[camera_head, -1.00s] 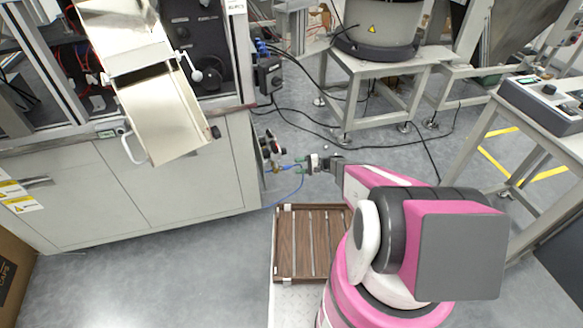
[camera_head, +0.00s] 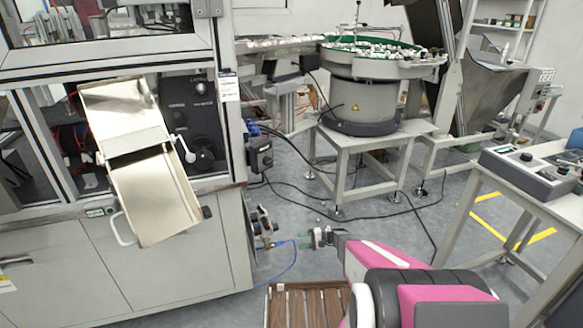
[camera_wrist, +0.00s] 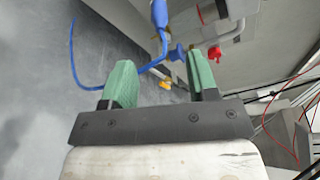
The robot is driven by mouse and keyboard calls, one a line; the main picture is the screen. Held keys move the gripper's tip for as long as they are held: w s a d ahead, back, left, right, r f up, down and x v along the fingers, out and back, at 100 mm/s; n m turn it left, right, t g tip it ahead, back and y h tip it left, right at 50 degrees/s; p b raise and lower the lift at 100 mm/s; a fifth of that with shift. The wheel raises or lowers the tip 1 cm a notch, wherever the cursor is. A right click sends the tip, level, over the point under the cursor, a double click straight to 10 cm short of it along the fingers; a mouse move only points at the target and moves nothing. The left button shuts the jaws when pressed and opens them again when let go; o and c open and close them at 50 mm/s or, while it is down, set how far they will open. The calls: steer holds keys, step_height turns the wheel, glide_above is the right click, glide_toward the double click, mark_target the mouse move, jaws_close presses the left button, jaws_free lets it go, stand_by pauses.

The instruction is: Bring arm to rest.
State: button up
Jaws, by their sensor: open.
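My gripper (camera_head: 318,238) is at the end of my pink and black arm, in the lower middle of the head view. It points left toward the side of the cabinet machine. In the wrist view its two green fingers (camera_wrist: 162,85) stand apart with nothing held between them. A blue air hose (camera_wrist: 92,87) and its fitting show beyond the fingertips. In the head view the gripper is apart from the air fittings (camera_head: 267,228) on the machine's side.
The grey cabinet machine (camera_head: 160,265) with a tilted metal chute (camera_head: 150,185) fills the left. A bowl feeder (camera_head: 365,90) stands on a frame behind. A table with a control box (camera_head: 530,172) is at the right. A brown slatted tray (camera_head: 305,308) lies below my arm.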

steer(key=s+d+r+n+h, duration=0.1)
steer(key=s+d+r+h, duration=0.2)
steer(key=r, duration=0.6)
steer(key=s+d+r+n+h, duration=0.1)
steer(key=s+d+r+h, duration=0.2)
steer(key=s+r+h, duration=0.5)
steer(key=s+d+r+n+h, duration=0.2)
steer(key=s+r+h, duration=0.3)
steer(key=r, duration=0.6)
steer(key=s+d, duration=0.1)
steer(key=s, duration=0.1)
steer(key=shift+s+d+h, duration=0.25)
steer(key=shift+s+h, duration=0.05)
steer(key=shift+a+f, duration=0.1)
